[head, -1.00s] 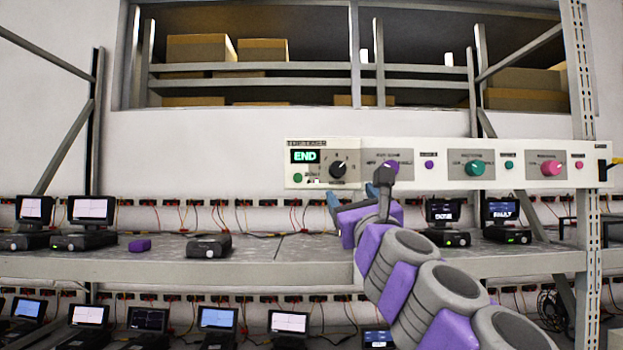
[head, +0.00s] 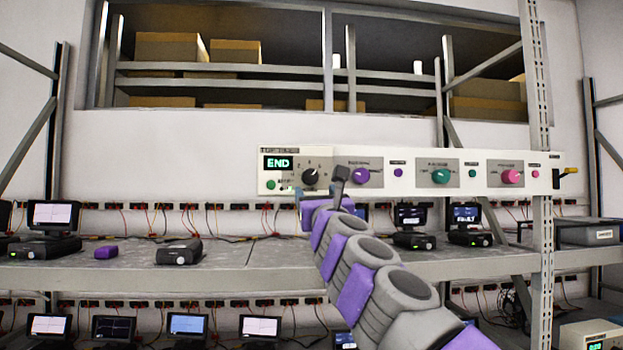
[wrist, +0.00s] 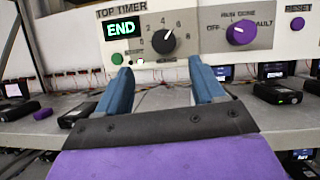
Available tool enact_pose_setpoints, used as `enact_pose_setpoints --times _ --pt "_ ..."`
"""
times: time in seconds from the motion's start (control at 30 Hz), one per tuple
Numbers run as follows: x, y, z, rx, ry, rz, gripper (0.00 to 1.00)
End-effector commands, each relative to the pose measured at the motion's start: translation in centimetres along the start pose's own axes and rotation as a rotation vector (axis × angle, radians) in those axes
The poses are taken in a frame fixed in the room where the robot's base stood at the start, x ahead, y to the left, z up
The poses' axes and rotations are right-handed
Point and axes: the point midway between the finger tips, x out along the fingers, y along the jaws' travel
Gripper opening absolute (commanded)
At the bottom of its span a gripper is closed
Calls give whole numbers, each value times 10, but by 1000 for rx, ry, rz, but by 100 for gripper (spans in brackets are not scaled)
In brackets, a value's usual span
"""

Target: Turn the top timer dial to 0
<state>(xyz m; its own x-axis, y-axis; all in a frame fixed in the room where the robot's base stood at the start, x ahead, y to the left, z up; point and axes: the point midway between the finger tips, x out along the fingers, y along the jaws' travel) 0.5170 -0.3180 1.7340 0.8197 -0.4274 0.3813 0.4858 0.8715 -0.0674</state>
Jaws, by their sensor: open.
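The top timer panel (head: 289,152) sits at the left end of a long white control strip above the upper shelf. Its black timer dial (head: 311,177) has a white pointer line, and its display (head: 278,163) reads END in green. In the wrist view the dial (wrist: 164,41) stands ahead, between and beyond my fingertips, with its pointer tilted up and to the right among the numbers. My gripper (wrist: 162,72) is open with blue fingers, empty and apart from the dial. In the head view my gripper (head: 299,193) is just below the dial, its fingers partly hidden.
A green button (head: 271,184) is beside the dial at lower left. A purple knob (head: 361,176), a green knob (head: 441,175) and a pink knob (head: 511,176) follow to the right. The shelf (head: 240,258) below carries several black devices. A grey upright (head: 541,230) stands at right.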

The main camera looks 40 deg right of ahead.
Motion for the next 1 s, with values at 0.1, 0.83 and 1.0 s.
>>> enact_pose_setpoints --times 0.1,0.83,1.0 --pt "16 -4 -2 -2 5 -4 68" --pt "84 -3 1 -3 1 -2 68" --pt "91 -8 -1 2 0 -4 68"
